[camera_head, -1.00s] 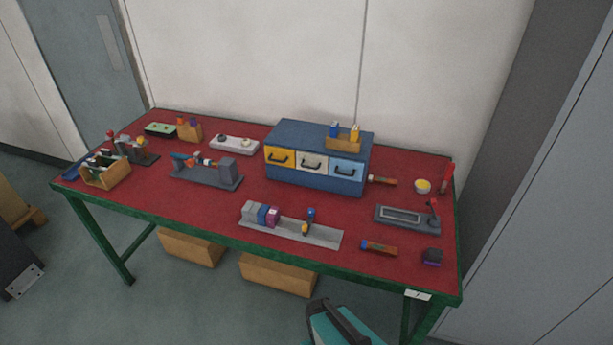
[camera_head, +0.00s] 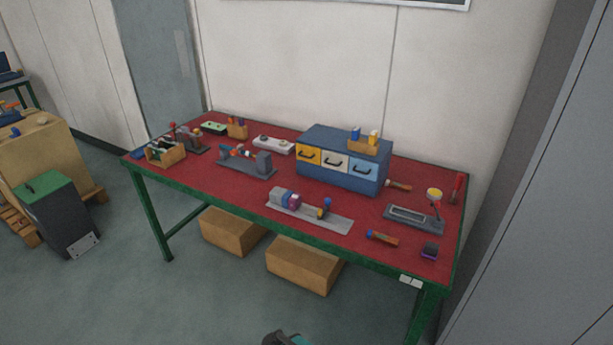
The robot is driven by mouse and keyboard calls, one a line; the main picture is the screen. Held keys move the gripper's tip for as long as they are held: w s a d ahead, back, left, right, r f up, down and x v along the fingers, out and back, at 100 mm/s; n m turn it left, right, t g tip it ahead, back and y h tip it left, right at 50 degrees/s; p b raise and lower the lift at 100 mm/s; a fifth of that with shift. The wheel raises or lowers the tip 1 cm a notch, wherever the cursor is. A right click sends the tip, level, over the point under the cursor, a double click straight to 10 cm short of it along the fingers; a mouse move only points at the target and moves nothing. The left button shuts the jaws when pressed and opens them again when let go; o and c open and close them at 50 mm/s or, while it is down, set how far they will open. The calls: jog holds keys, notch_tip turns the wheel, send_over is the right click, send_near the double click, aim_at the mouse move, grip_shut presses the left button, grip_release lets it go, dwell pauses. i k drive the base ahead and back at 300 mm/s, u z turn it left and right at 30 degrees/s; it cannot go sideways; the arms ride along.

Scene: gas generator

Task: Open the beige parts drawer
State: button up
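The beige drawer (camera_head: 335,170) is the middle of three drawers in a blue cabinet (camera_head: 330,138) on the red table. Only a teal and dark part of my arm shows at the bottom edge, well short of the cabinet. My gripper's fingers are not in view.
A wooden holder (camera_head: 363,147) with blue and yellow items stands on the cabinet. In front of the drawers, a grey rail fixture (camera_head: 335,221) lies near the table's front edge, with bare red tabletop (camera_head: 300,185) between. Cardboard boxes (camera_head: 302,268) sit under the table.

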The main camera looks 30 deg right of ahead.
aim_at(339, 162)
jog(key=u, duration=0.35)
jog(key=k, duration=0.85)
jog(key=u, duration=0.6)
jog(key=i, duration=1.05)
jog(key=z, duration=0.9)
jog(key=i, duration=1.15)
jog(key=z, duration=0.1)
